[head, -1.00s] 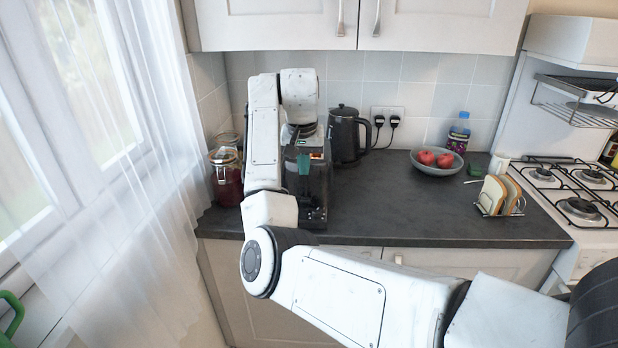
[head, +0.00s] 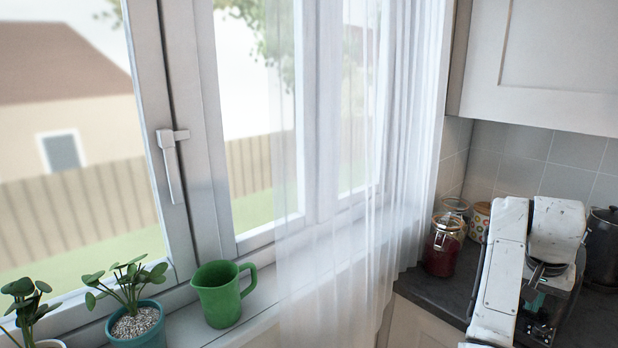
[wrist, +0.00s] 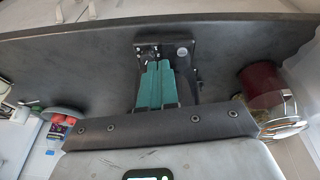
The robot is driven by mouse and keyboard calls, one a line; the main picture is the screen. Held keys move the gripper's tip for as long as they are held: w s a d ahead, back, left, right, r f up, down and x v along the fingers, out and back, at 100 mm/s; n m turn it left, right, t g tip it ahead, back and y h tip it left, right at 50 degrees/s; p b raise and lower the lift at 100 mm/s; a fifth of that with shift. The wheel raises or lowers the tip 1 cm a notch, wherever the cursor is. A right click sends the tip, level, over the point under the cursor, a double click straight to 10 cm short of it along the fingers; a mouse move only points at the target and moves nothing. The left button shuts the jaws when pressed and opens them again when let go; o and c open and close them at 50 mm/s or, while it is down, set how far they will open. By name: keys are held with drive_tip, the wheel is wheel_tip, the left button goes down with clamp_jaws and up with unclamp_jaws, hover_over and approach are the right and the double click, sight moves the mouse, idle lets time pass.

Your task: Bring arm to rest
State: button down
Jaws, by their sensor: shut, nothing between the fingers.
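My white arm stands folded over the dark counter at the right of the head view, with my gripper (head: 536,302) hanging down from its end. Its teal fingers are partly hidden there. In the wrist view the two teal fingers of my gripper (wrist: 158,66) lie side by side, shut, with nothing between them.
A sheer curtain (head: 335,215) hangs left of the counter. A green jug (head: 220,295) and potted plants (head: 138,322) stand on the windowsill.

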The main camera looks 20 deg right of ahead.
drive_tip(key=s+a+f+n, duration=0.4)
drive_tip(key=a+f, duration=0.4)
drive_tip(key=f, duration=0.3)
drive_tip(key=s+a+f+n+y, duration=0.1)
drive_tip(key=s+a+f+n, duration=0.1)
drive_tip(key=s+a+f, duration=0.2)
drive_tip(key=s+a+f+n+y, duration=0.1)
drive_tip(key=s+a+f+n, duration=0.2)
drive_tip(key=s+a, duration=0.5)
drive_tip(key=s+a+f+n+y, duration=0.1)
drive_tip(key=s+a+f, duration=0.4)
drive_tip(key=a, duration=0.7)
drive_tip(key=shift+s+f+n, duration=0.4)
drive_tip(key=shift+f+n, duration=0.15)
drive_tip(key=shift+n, duration=0.25)
drive_tip(key=shift+s+r, duration=0.3)
drive_tip(key=shift+s, duration=0.15)
idle(3.2)
